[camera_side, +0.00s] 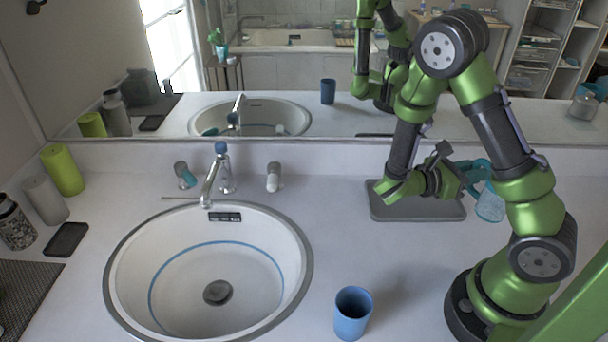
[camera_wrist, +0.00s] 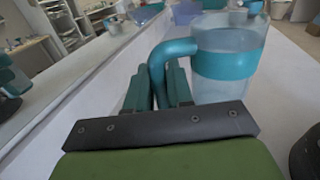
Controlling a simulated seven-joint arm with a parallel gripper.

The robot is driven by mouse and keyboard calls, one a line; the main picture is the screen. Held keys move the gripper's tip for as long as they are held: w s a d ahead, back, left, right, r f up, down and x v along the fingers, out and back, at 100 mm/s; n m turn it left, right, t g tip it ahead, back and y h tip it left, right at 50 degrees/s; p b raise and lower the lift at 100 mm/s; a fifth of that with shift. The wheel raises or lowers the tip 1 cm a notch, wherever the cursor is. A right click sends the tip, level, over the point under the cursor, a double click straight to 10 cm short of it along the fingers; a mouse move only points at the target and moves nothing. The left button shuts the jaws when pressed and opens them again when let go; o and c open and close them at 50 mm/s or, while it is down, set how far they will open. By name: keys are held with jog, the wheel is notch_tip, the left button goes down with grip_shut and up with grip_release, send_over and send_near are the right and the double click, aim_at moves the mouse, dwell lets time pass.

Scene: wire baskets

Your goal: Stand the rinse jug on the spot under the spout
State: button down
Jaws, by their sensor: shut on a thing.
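The rinse jug (camera_side: 490,205) is clear, with a teal band and a teal handle. It is at the right end of the grey tray in the side view, partly hidden by my arm; I cannot tell whether it touches the counter. My gripper (camera_side: 462,178) is shut on the jug's handle. The wrist view shows the jug (camera_wrist: 230,62) upright, its handle (camera_wrist: 165,55) between my fingers (camera_wrist: 160,88). The spout (camera_side: 209,188) reaches over the back rim of the round white basin (camera_side: 125,265), far left of the jug. No separate spot mark is clear under it.
A grey tray (camera_side: 400,211) lies under my gripper. A blue cup (camera_side: 353,318) stands right of the basin. Tap handles (camera_side: 273,177) flank the spout. Green and grey cylinders, a patterned jar (camera_side: 14,228) and a black dish (camera_side: 66,240) are at left. Counter between basin and tray is clear.

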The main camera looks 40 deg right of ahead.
jog(key=shift+m+g+y, duration=0.4)
jog(key=shift+m+g, duration=0.1)
jog(key=shift+g, duration=0.1)
jog(key=s+f, duration=0.1)
jog(key=s+d+f, duration=0.1)
jog(key=f, duration=0.1)
jog(key=shift+s+d+f, duration=0.25)
jog(key=shift+s+d, duration=0.05)
jog(key=shift+s, duration=0.1)
jog(key=shift+f, duration=2.1)
jog(key=shift+f, duration=0.1)
jog(key=c, duration=1)
grip_release()
